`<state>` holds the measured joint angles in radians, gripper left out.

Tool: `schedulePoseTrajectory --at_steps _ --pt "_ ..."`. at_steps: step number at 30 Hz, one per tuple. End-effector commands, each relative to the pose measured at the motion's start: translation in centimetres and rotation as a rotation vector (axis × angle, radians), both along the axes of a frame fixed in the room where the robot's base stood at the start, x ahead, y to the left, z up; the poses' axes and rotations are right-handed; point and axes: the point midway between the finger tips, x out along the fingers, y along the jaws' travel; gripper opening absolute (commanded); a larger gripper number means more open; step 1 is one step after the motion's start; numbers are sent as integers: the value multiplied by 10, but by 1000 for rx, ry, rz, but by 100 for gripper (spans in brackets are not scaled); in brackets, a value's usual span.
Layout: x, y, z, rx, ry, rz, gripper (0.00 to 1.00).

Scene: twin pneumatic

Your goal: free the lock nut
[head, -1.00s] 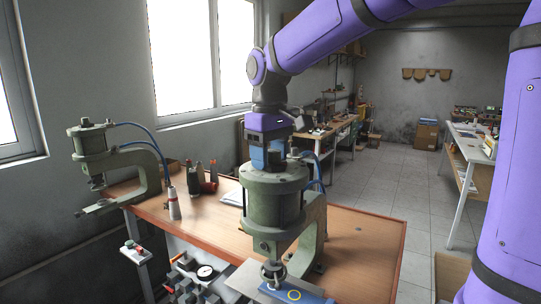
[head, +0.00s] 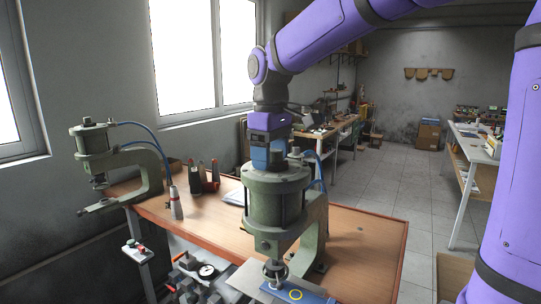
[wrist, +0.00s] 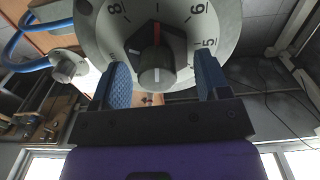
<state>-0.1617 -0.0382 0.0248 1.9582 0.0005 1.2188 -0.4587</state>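In the head view the near green press (head: 275,205) stands at the table's front edge. My gripper (head: 268,160) points down with its blue fingers at the top of this press. The wrist view shows a grey numbered dial (wrist: 100,25). A dark, angular piece with a red mark, apparently the lock nut (wrist: 178,38), sits at its middle. My gripper (wrist: 163,82) is open, one finger on each side of the knob, with gaps visible on both sides.
A second green press (head: 92,145) with a blue hose stands at the left. Bottles (head: 193,178) and a red item stand on the wooden table (head: 360,235) between the presses. A blue plate (head: 312,295) lies under the near press's ram.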

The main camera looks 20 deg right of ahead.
Motion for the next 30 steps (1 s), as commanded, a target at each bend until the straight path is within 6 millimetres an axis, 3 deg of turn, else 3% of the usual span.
schedulePoseTrajectory --at_steps 10,14,30 --pt "0 0 0 0 1 -1 81" --pt "0 0 9 0 1 -1 81" --pt "0 0 97 0 0 -1 81"
